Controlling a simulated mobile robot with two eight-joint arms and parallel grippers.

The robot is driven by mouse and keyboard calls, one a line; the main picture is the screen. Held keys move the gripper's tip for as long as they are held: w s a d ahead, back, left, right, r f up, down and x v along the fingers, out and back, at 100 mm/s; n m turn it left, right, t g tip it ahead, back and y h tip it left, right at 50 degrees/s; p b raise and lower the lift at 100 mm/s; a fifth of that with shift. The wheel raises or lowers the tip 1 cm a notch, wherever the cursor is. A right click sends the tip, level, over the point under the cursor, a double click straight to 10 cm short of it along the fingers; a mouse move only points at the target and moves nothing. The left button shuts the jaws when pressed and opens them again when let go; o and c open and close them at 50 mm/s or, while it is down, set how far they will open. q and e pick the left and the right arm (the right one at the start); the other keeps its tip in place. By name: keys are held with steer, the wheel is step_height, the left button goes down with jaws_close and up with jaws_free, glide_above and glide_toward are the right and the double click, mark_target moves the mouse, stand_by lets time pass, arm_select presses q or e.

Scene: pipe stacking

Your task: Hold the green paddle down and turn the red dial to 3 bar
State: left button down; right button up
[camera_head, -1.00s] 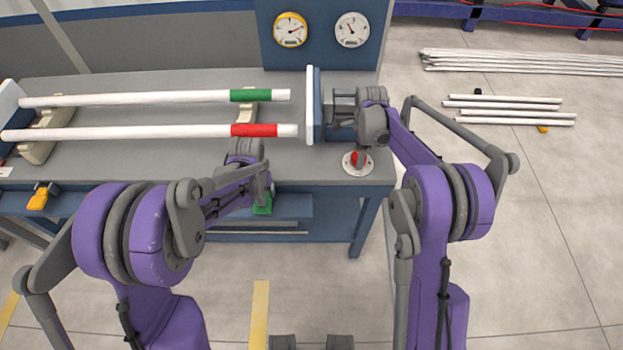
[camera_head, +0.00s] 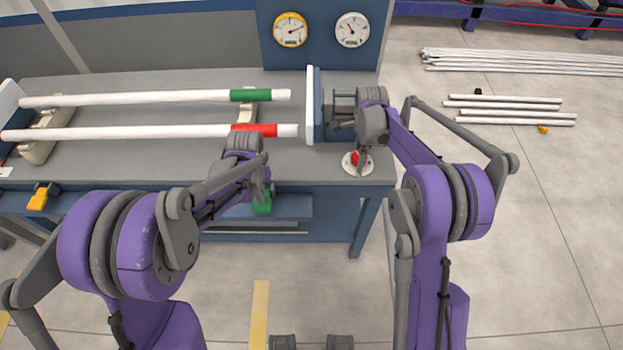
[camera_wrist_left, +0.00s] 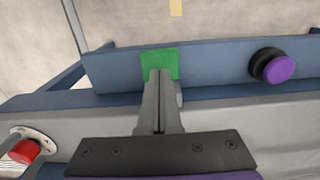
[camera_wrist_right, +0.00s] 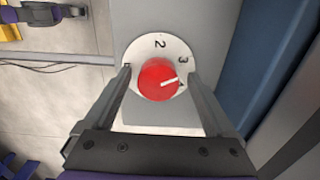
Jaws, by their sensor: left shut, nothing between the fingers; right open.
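The green paddle (camera_wrist_left: 158,62) is on the blue front rail of the bench; it also shows in the head view (camera_head: 262,205). My left gripper (camera_wrist_left: 160,76) is shut and empty, its tips over the paddle's near edge. I cannot tell how hard they press, if at all. The red dial (camera_wrist_right: 158,80) sits on a white round plate with numbers; it shows in the head view too (camera_head: 358,158). Its white pointer aims right, past the 3, towards a mark I cannot read clearly. My right gripper (camera_wrist_right: 160,74) is open, one finger on each side of the dial.
A yellow-rimmed gauge (camera_head: 290,30) and a white gauge (camera_head: 352,30) are on the blue back panel. Two white pipes with green (camera_head: 250,95) and red (camera_head: 254,130) bands lie on the bench. A purple button (camera_wrist_left: 279,68) is beside the paddle on the rail.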

steer(key=shift+r, duration=0.1)
stand_by(0.3)
steer(key=shift+r, duration=3.4)
arm_select(q)
step_height(320, 180, up, 10)
